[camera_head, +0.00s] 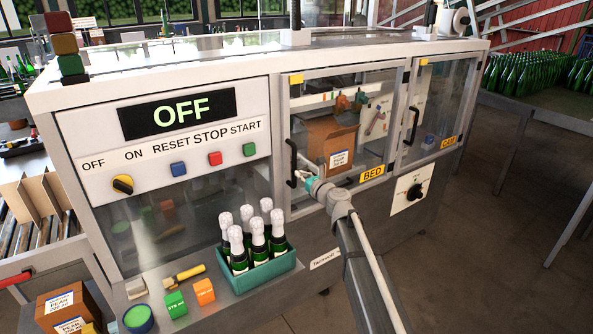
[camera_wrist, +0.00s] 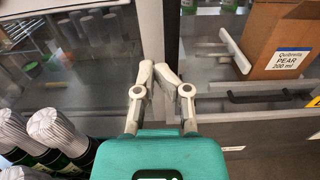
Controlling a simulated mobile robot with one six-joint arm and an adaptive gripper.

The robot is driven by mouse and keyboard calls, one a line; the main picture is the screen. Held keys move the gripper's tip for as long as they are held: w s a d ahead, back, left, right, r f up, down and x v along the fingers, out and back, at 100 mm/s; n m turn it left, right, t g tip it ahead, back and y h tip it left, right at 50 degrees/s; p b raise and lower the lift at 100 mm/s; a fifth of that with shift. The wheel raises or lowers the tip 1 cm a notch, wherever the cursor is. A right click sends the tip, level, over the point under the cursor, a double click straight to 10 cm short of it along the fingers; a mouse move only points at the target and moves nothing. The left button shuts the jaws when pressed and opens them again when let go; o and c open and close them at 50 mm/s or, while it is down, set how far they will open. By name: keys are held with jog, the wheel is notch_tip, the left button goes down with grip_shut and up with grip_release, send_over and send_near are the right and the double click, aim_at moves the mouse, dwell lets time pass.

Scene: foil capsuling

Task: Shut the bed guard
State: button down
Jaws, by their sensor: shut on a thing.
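The bed guard (camera_head: 330,112) is a clear framed door with a yellow BED label (camera_head: 372,174) and a black upright handle (camera_head: 291,165) near its left edge. It looks flush or nearly flush with the machine front; I cannot tell whether a small gap remains. My gripper (camera_head: 306,180) is at the lower part of this handle, its fingers nearly together and shut on it. In the wrist view the fingertips of my gripper (camera_wrist: 157,72) are close together in front of the door's upright frame (camera_wrist: 182,30). They hide the gripped part of the handle.
A cardboard box (camera_head: 325,142) is behind the bed guard. The display (camera_head: 180,113) reads OFF. Floor at right is clear.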

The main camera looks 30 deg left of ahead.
jog(key=s+v, duration=0.1)
jog(key=v, duration=0.7)
jog(key=shift+s+a, duration=0.15)
jog(key=shift+s, duration=0.2)
jog(key=s+d+f+n+g+h, duration=0.1)
jog(key=s+d+f+n+h, duration=0.2)
jog(key=d+n, duration=0.45)
jog(key=d+f+n+g+h, duration=0.2)
jog(key=d+f+n, duration=0.3)
jog(key=d, duration=0.6)
jog(key=s+d+f+n+g+h, duration=0.1)
jog(key=s+d+f+n+h, duration=0.25)
jog(key=d, duration=0.65)
jog(key=s+d+f+n+g+h, duration=0.1)
jog(key=s+d+f+n+h, duration=0.1)
jog(key=d, duration=0.6)
jog(key=s+d+f+n+g+h, duration=0.1)
jog(key=s+d+f+n+h, duration=0.1)
jog(key=d, duration=0.7)
jog(key=s+d+f+n+g+h, duration=0.1)
jog(key=s+d+f+n+h, duration=0.1)
jog(key=s+d, duration=0.3)
jog(key=d+n+h, duration=0.1)
jog(key=d, duration=0.3)
jog(key=shift+s+f+g+h, duration=0.2)
jog(key=shift+f+g+h, duration=0.15)
jog(key=shift+f+g, duration=0.05)
jog(key=shift+d, duration=0.15)
